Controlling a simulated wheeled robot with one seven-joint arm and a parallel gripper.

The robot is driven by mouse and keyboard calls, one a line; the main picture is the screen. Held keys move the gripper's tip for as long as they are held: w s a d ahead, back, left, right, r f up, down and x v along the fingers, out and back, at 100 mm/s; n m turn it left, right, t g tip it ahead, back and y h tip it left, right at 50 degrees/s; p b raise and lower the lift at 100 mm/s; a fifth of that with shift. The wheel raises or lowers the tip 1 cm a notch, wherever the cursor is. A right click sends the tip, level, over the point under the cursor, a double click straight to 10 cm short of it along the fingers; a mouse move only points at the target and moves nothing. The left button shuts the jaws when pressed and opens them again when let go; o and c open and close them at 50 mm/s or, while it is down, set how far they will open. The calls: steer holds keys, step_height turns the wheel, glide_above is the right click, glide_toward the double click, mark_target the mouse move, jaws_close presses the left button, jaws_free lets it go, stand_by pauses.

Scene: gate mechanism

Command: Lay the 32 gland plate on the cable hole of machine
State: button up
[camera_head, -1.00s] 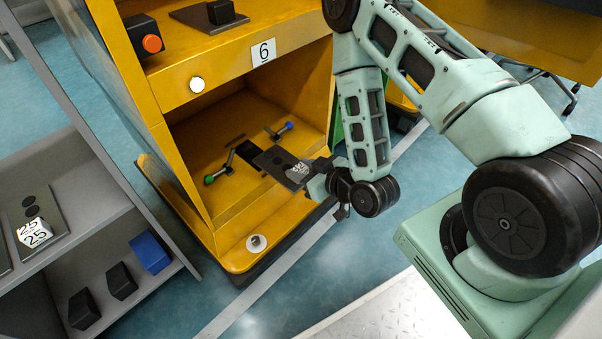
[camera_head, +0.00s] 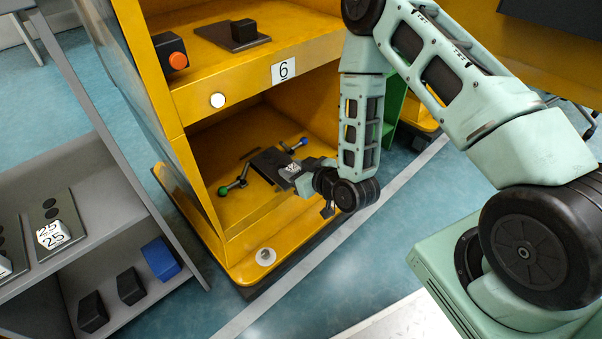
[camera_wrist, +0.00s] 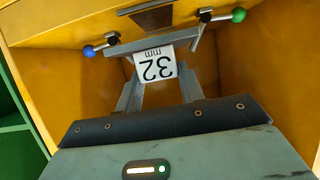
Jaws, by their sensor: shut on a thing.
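The dark 32 gland plate (camera_head: 268,161) is inside the lower bay of the yellow machine (camera_head: 222,150), over its floor. Its white 32 mm label block (camera_wrist: 155,65) shows upside down in the wrist view. My gripper (camera_head: 299,178) is shut on this block, with one finger on each side. The plate's far edge lies between the clamp with the green knob (camera_head: 222,191) and the clamp with the blue knob (camera_head: 304,141). The cable hole is hidden in the head view, apparently under the plate. I cannot tell whether the plate touches the floor.
The bay's side walls and the shelf marked 6 (camera_head: 284,70) surround my arm. A grey rack (camera_head: 110,215) at left holds a plate labelled 25 (camera_head: 55,235) and several blocks.

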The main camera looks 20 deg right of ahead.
mark_target(279, 166)
steer(key=shift+w+a+r, duration=0.1)
steer(key=shift+w+a, duration=0.2)
steer(key=shift+w, duration=0.6)
steer(key=shift+w+a+f, duration=0.1)
steer(key=shift+w+a, duration=0.2)
steer(key=shift+w, duration=0.65)
steer(key=shift+w+a+r, duration=0.1)
steer(key=shift+w+a, duration=0.2)
steer(key=shift+w, duration=0.6)
steer(key=shift+w+a+f+b, duration=0.1)
steer(key=shift+w+f+b, duration=0.1)
steer(key=shift+w+b, duration=0.1)
steer(key=shift+f+b, duration=1.6)
steer(key=shift+f, duration=0.4)
steer(key=shift+f, duration=0.2)
steer(key=o, duration=1.3)
steer(key=shift+s, duration=0.1)
steer(key=shift+o, duration=0.2)
steer(key=p+v, duration=0.7)
steer(key=v, duration=1)
steer(key=shift+s, duration=0.2)
